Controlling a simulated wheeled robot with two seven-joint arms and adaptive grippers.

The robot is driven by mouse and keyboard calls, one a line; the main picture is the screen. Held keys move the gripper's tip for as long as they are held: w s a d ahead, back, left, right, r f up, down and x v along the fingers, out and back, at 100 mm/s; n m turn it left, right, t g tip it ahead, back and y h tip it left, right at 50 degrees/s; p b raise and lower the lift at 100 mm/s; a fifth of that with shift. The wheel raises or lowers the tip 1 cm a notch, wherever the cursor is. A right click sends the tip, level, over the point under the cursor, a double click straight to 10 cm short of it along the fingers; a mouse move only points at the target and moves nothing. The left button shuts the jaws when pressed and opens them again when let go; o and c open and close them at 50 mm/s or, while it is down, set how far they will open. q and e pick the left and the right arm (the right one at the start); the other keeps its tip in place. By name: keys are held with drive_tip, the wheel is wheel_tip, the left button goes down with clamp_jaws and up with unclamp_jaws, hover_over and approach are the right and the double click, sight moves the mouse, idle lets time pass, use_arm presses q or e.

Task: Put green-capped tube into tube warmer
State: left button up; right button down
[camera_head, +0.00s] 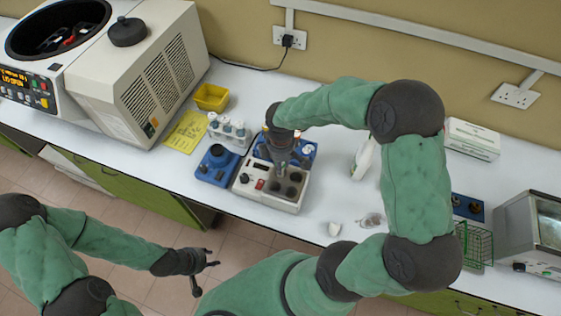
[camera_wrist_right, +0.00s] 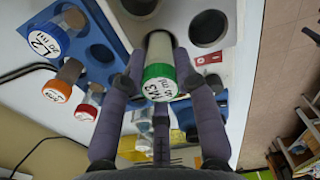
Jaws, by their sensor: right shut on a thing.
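The green-capped tube (camera_wrist_right: 158,82) is between the fingers of my right gripper (camera_wrist_right: 158,90) in the right wrist view, its cap towards the camera and its pale body pointing at the warmer. The tube warmer is a light grey block (camera_head: 270,196) with dark round wells and a front panel; it also shows in the right wrist view (camera_wrist_right: 226,55). My right gripper (camera_head: 283,163) is above the warmer in the head view and hides the tube there. My left gripper (camera_head: 203,270) is open and empty, away from the bench.
A blue rack (camera_wrist_right: 97,30) with several capped tubes stands beside the warmer. A blue device (camera_head: 214,166), a white rack of bottles (camera_head: 229,132) and a yellow bin (camera_head: 211,97) are to the left. A centrifuge (camera_head: 140,75) fills the far left. Bare bench (camera_head: 335,195) lies right of the warmer.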

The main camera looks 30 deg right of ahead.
drive_tip(key=shift+f, duration=0.25)
drive_tip(key=c, duration=0.9)
unclamp_jaws()
drive_tip(key=shift+o, duration=0.2)
drive_tip(key=shift+r, duration=0.1)
wheel_tip(320, 180, up, 12)
